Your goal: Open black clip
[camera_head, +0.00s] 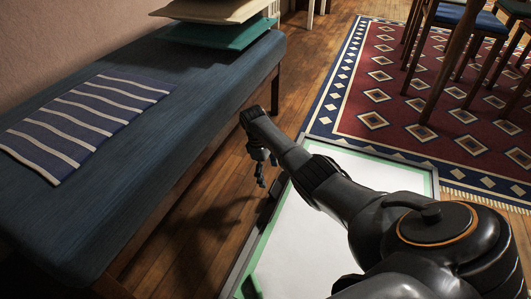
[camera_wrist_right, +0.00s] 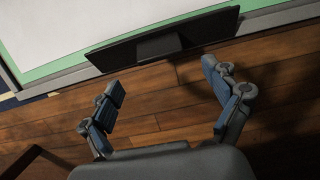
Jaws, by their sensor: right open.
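The black clip (camera_wrist_right: 200,30) shows in the right wrist view as a wide, flat black piece with a raised block in its middle. It sits along the grey edge of a white board with a green border (camera_wrist_right: 60,25). In the head view the clip (camera_head: 268,208) is a dark shape on the board's left edge, beside my fingers. My right gripper (camera_head: 262,172) is open and empty; in the wrist view its spread fingers (camera_wrist_right: 164,78) point toward the clip, apart from it. I cannot tell whether the clip is open. My left gripper is not in view.
Wooden floor (camera_head: 190,235) lies between bench and board. A patterned red rug (camera_head: 400,85) with chairs is at the back right.

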